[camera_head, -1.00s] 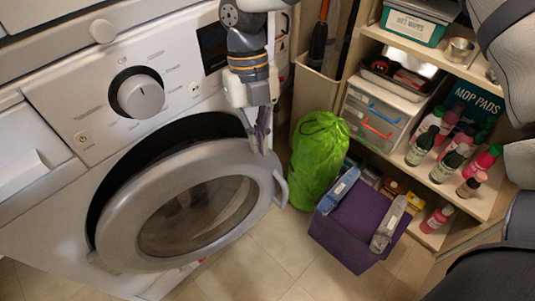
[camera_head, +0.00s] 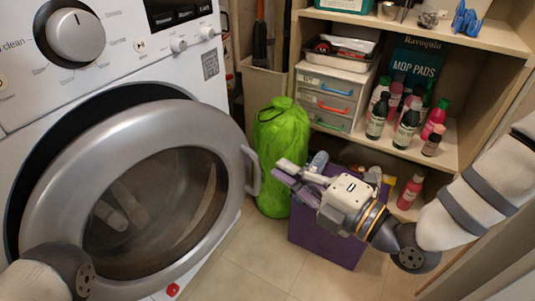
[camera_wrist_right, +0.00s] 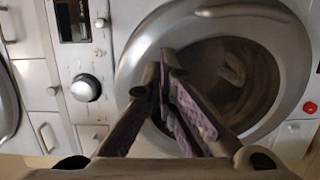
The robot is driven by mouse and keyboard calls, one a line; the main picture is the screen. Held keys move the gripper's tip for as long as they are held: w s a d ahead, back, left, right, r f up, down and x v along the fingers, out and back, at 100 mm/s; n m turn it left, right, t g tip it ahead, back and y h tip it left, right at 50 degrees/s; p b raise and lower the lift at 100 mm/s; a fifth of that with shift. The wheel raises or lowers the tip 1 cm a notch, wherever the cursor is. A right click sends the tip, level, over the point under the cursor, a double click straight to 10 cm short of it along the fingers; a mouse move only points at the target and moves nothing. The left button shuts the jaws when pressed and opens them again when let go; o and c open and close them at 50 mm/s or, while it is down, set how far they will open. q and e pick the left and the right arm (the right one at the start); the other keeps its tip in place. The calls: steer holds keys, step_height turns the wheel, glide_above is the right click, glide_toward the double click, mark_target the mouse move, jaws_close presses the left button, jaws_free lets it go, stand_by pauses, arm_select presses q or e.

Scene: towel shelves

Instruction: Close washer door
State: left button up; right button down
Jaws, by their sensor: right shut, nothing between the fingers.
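The washer (camera_head: 205,75) stands at the left with its round grey-rimmed door (camera_head: 60,170) ajar. A dark gap shows between the door and the washer front along the top and left. The door handle (camera_head: 253,172) is on the right side of the rim. My right gripper (camera_head: 283,172) is shut and empty, pointing left toward the handle with a small apparent gap between them. In the right wrist view, the shut fingertips (camera_wrist_right: 165,65) appear in front of the door (camera_wrist_right: 285,50). A link of my left arm shows at the lower left; its gripper is out of view.
A green bag (camera_head: 280,150) stands beyond the handle, beside the washer. A purple box (camera_head: 325,250) is on the floor behind my right gripper. Shelves (camera_head: 465,45) with bottles and drawers fill the right. Floor (camera_head: 265,255) is clear before the box.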

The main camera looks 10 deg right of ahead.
mark_target(226, 129)
steer(key=b+x, duration=0.3)
steer(key=x, duration=1)
steer(key=shift+w+a, duration=0.15)
steer(key=shift+w, duration=0.1)
steer(key=shift+w+a, duration=0.2)
steer(key=shift+w, duration=0.05)
steer(key=shift+r, duration=0.15)
